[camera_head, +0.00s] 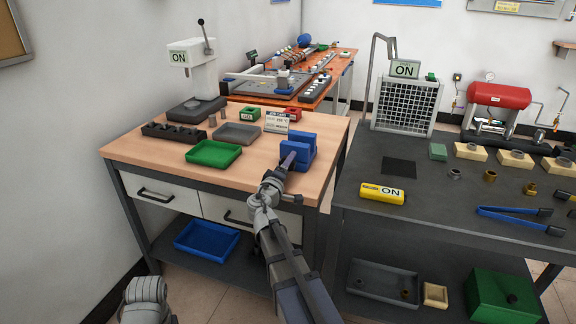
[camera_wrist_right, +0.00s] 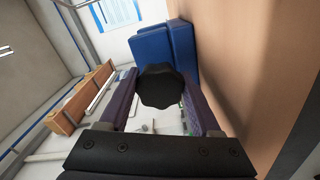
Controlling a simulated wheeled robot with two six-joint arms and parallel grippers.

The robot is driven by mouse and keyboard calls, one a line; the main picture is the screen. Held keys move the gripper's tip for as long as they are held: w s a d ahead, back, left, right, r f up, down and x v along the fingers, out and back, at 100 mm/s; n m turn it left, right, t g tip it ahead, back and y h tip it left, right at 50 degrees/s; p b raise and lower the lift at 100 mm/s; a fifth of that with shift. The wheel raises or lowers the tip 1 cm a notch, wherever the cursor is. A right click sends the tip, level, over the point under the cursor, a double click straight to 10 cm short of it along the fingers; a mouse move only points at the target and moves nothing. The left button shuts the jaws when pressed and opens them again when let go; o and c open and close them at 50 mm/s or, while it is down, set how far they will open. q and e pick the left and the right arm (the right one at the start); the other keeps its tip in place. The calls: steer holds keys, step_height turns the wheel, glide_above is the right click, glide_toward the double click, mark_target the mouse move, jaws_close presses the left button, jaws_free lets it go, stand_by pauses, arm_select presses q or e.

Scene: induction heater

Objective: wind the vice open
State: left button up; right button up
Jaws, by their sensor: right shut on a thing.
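The blue vice (camera_head: 301,148) stands at the front right corner of the wooden workbench. In the right wrist view the vice (camera_wrist_right: 168,52) is a pair of blue blocks ahead of my fingers. A dark lobed knob (camera_wrist_right: 160,87) sits in front of it, between the two fingers. My right gripper (camera_head: 287,161) reaches the vice's front side and is shut on the knob; it also shows in the right wrist view (camera_wrist_right: 160,95). The knob is hidden in the head view. Part of my left arm shows at the bottom left, but its gripper is out of view.
A green tray (camera_head: 213,154), a grey tray (camera_head: 236,134) and a dark block rack (camera_head: 174,134) lie left of the vice. A small sign (camera_head: 277,122) stands behind it.

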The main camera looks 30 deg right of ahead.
steer(key=n, duration=0.4)
steer(key=shift+n, duration=0.3)
steer(key=n, duration=0.3)
steer(key=shift+r+n, duration=0.1)
steer(key=shift+n, duration=0.3)
steer(key=n, duration=0.3)
steer(key=shift+n, duration=2.1)
steer(key=shift+a, duration=0.1)
steer(key=o, duration=1.3)
steer(key=shift+o, duration=0.2)
